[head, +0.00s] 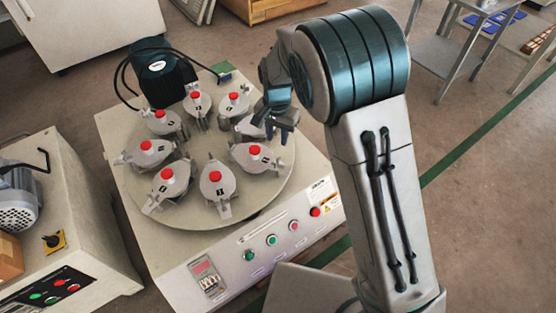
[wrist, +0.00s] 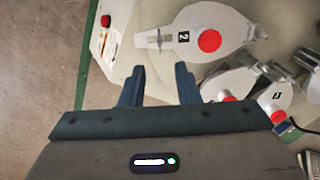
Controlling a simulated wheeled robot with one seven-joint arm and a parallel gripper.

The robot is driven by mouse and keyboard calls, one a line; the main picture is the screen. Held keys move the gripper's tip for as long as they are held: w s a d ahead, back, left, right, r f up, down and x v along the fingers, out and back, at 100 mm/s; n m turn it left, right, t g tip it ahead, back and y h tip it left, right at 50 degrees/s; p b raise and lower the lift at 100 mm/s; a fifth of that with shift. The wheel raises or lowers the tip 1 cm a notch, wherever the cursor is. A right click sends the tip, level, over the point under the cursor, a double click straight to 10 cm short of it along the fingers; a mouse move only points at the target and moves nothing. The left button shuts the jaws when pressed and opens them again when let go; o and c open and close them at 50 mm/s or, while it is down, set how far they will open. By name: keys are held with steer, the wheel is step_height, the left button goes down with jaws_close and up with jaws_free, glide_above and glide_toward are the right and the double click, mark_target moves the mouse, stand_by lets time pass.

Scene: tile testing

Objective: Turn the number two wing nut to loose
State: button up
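In the wrist view, a grey pot lid (wrist: 235,22) carries a label reading 2 and a red knob (wrist: 210,41). The number two wing nut (wrist: 155,38) sits on the arm at the lid's left end. My gripper (wrist: 158,72) is open and empty, its two fingers apart and just below this wing nut in the picture, not touching it. In the head view, my gripper (head: 281,128) is above the right rim of the round plate, beside several similar lids; the number labels there are too small to read surely. One lid behind my gripper is partly hidden.
The round plate (head: 215,215) rests on a beige machine with a front button panel (head: 272,240). Other lids (wrist: 228,82) crowd the right of the wrist view. A dark motor (head: 160,72) with cables stands behind. A cabinet (head: 60,190) stands at left. Open floor lies right.

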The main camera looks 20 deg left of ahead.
mark_target(278, 160)
step_height(278, 160, down, 10)
steer(key=b, duration=0.3)
steer(key=shift+f, duration=0.15)
